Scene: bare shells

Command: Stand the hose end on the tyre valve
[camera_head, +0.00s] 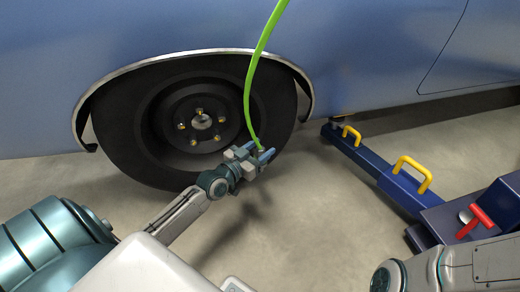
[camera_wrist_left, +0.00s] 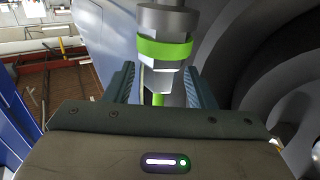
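The green hose (camera_head: 253,85) hangs from the top of the head view and runs down in front of the tyre to my left gripper (camera_head: 255,158). In the left wrist view, the hose end (camera_wrist_left: 166,22) is a grey metal fitting with a bright green ring. The wheel (camera_head: 200,120) has a dark rim with several brass-coloured nuts. I cannot make out the tyre valve. My right gripper is out of the picture.
A blue car body (camera_head: 370,50) fills the background above the wheel. A dark blue jack (camera_head: 380,172) with yellow handles and a red lever (camera_head: 475,222) lies on the floor at the right. The concrete floor (camera_head: 310,220) between is clear.

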